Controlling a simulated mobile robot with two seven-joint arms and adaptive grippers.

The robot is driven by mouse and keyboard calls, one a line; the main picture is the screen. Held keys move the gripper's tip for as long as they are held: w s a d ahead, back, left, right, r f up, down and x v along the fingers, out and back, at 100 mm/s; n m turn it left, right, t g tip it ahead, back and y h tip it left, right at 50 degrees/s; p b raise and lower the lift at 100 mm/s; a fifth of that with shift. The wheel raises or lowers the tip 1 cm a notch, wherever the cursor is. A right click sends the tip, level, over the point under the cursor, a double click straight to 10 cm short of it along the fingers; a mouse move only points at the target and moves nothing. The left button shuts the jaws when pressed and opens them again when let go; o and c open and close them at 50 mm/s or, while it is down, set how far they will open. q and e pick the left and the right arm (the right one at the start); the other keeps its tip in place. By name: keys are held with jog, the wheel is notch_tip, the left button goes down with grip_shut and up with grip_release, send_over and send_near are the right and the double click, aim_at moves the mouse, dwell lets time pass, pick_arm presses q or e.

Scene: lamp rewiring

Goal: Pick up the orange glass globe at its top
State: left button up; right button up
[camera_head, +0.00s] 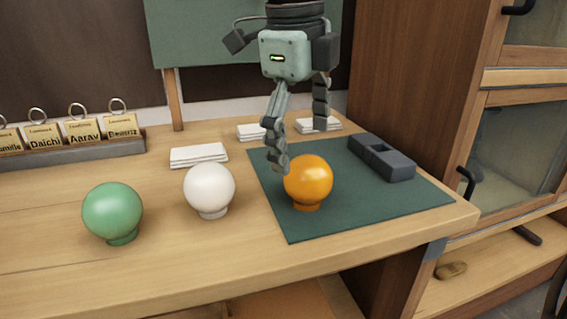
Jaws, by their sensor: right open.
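The orange glass globe (308,179) stands upright on its short neck on the dark green mat (353,218), near the front right of the table. My right gripper (298,146) comes down from above with its fingers spread open. One finger hangs at the upper left of the globe and partly overlaps its edge in the picture. The other finger is higher, behind and right of the globe. I cannot tell whether the left finger touches the glass. Nothing is between the fingers. My left gripper is not in view.
A white globe (209,187) and a green globe (112,211) stand left of the mat. A dark grey block with recesses (381,158) lies on the mat's right side. White card stacks (198,155) lie behind. A name-tag rack (77,153) is at far left. A wooden cabinet (417,75) stands right.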

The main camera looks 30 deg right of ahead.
aim_at(308, 178)
jog(key=shift+w+d+f, duration=0.1)
jog(key=shift+w+f, duration=0.05)
jog(key=shift+f, duration=0.05)
jog(key=f, duration=0.2)
jog(key=d+f, duration=0.1)
jog(key=f, duration=0.3)
jog(key=shift+d+f+p, duration=0.1)
jog(key=shift+d+p, duration=0.15)
jog(key=shift+p, duration=0.1)
jog(key=shift+f, duration=0.25)
jog(key=shift+w+f, duration=0.1)
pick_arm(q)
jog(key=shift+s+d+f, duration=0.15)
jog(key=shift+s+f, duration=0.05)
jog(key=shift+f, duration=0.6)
pick_arm(e)
jog(key=c, duration=1.2)
jog(key=shift+c, duration=0.2)
